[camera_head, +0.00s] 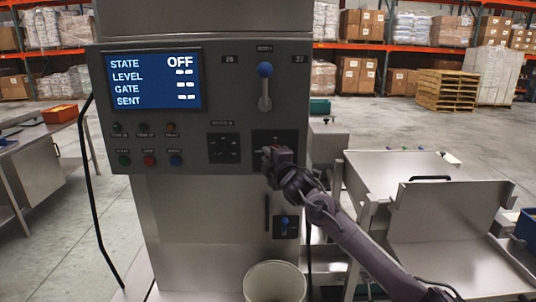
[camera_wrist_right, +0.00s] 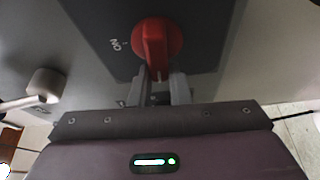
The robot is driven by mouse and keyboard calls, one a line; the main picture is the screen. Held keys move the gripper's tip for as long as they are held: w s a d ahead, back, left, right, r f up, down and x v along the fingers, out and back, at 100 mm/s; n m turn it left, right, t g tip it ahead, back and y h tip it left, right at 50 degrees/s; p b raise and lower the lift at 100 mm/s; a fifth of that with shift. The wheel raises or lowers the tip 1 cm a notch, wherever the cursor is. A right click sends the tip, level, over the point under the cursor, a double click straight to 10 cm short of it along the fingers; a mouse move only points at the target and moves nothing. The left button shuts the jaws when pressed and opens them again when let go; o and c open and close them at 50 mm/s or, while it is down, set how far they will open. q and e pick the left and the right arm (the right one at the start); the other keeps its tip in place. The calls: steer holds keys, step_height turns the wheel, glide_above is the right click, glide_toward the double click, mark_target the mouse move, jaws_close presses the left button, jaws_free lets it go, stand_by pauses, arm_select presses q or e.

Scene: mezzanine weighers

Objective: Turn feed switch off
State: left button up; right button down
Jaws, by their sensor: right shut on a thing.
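The feed switch is a red rotary knob (camera_wrist_right: 155,38) on a dark plate, seen close up in the right wrist view. Its raised grip points down the picture, toward my jaws, and white "ON" lettering stands left of it. My right gripper (camera_wrist_right: 156,86) is shut on the knob's grip. In the head view my right gripper (camera_head: 277,157) is against the lower right of the grey control panel (camera_head: 215,85) and hides most of the switch. The panel screen (camera_head: 153,80) reads STATE OFF, with dashes for level, gate and sent. My left gripper is out of view.
A blue-tipped lever (camera_head: 265,85) sits above the switch, and a dark socket plate (camera_head: 224,148) is left of it. Several buttons line the panel's lower left. A pale bin (camera_head: 274,282) stands below. A steel hopper table (camera_head: 420,165) is at the right.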

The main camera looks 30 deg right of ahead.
steer(key=shift+f+n+g, duration=0.3)
steer(key=shift+f+n, duration=0.05)
steer(key=shift+n, duration=0.15)
steer(key=c, duration=1.4)
jaws_free()
steer(key=shift+d+r, duration=0.15)
steer(key=shift+o, duration=0.2)
steer(key=shift+s, duration=0.1)
steer(key=s+a+b, duration=0.1)
steer(key=s+b, duration=0.2)
steer(key=s, duration=0.4)
steer(key=shift+s, duration=0.25)
steer(key=shift+a, duration=0.1)
